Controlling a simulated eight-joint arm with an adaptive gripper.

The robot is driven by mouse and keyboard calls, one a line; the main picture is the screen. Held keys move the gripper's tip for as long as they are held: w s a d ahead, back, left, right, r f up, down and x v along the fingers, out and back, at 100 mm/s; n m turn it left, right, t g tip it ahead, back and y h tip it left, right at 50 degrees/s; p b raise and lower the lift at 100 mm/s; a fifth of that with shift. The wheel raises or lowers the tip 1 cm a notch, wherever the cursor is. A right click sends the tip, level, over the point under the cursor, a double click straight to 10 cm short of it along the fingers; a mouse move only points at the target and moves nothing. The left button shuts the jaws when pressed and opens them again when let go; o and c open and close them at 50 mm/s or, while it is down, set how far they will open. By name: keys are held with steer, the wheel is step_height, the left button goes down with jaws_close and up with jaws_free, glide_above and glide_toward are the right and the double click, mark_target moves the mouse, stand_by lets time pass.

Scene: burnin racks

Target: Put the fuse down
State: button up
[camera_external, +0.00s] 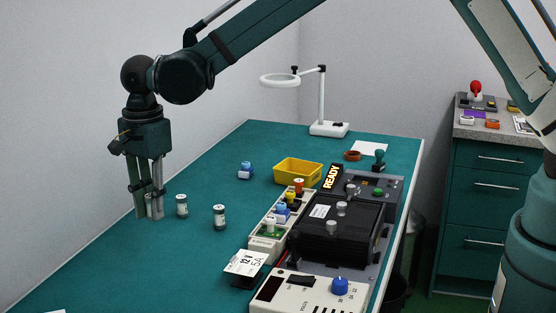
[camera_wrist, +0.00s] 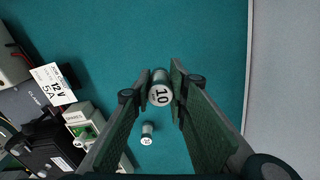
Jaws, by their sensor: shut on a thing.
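My gripper (camera_external: 149,212) points straight down at the left side of the green table, its fingers low over the surface. It is shut on a fuse, a small silvery cylinder (camera_external: 155,206) mostly covered by the fingers in the external view. In the wrist view the held fuse (camera_wrist: 160,93) shows its white end marked 10 between the two fingertips. I cannot tell if its lower end touches the table. Two similar cylinders stand upright just right of my gripper: a nearer one (camera_external: 181,206) and another (camera_external: 219,217). The wrist view shows one loose cylinder (camera_wrist: 147,133) below the held fuse.
A beige strip with coloured fuses (camera_external: 268,228) lies beside a dark machine (camera_external: 335,232) with a READY sign (camera_external: 332,177). A 12 V 5A card (camera_external: 245,262) stands in front. A yellow bin (camera_external: 298,171) and blue item (camera_external: 245,170) sit farther back. The left table area is mostly clear.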

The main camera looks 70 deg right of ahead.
steer(key=w+d, duration=0.3)
steer(key=d, duration=1.2)
steer(key=n, duration=0.1)
glide_above(199, 201)
steer(key=shift+r, duration=0.15)
steer(key=shift+d, duration=0.1)
steer(key=shift+f, duration=3.15)
steer(key=shift+f, duration=0.1)
steer(key=shift+f, duration=1.75)
steer(key=shift+f+b, duration=0.15)
steer(key=shift+b, duration=0.2)
